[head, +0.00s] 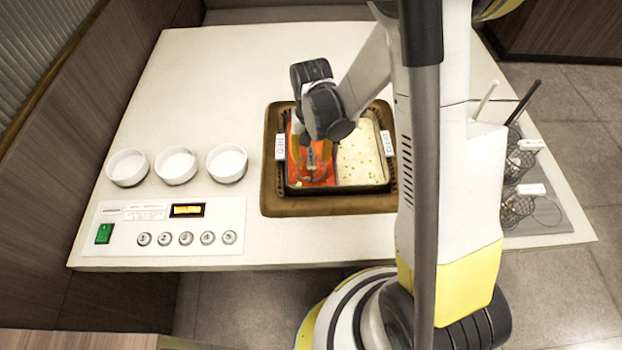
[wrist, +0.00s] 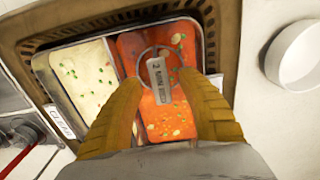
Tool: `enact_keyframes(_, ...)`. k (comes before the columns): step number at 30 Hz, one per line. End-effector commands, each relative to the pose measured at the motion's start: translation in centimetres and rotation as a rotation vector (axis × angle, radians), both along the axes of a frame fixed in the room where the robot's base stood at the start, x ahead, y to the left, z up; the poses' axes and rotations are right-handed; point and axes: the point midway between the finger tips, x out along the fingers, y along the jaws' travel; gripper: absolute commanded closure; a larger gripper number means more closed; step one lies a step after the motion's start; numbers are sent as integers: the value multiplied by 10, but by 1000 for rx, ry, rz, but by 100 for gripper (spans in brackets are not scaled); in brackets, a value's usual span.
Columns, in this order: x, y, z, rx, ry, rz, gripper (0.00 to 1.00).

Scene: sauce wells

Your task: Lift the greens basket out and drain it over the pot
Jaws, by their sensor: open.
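The pot (head: 362,188) is split into a red broth side (head: 300,177) and a pale broth side (head: 362,160); both show in the wrist view as red (wrist: 183,122) and pale (wrist: 80,75). My gripper (head: 312,165) is over the red side, its yellow fingers apart. In the wrist view my gripper (wrist: 165,82) has a grey tag reading "2 MIN" (wrist: 160,85) between its fingers, with a dark ring (wrist: 143,53) behind it in the red broth. The ring looks like a basket's rim; the rest is hidden. I cannot tell if the fingers touch the tag.
Two wire baskets (head: 520,160) (head: 515,207) with white tags sit on a grey tray (head: 550,212) at the right. Three white bowls (head: 128,167) stand in a row left of the pot. A control panel (head: 170,225) lies in front of them. The back-left counter is clear.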

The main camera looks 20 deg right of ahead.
Motion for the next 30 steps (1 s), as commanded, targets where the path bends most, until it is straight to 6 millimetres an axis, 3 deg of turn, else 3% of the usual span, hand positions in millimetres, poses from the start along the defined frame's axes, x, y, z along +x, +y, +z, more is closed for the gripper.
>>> enact_keyframes(2,0,0,-10,0,0,0,53)
enact_keyframes(8,0,0,-8,0,0,1,53)
enact_keyframes(13,0,0,-8,0,0,1,100)
enact_keyframes(25,0,0,-8,0,0,1,100)
enact_keyframes(30,-1,0,12,0,0,1,100)
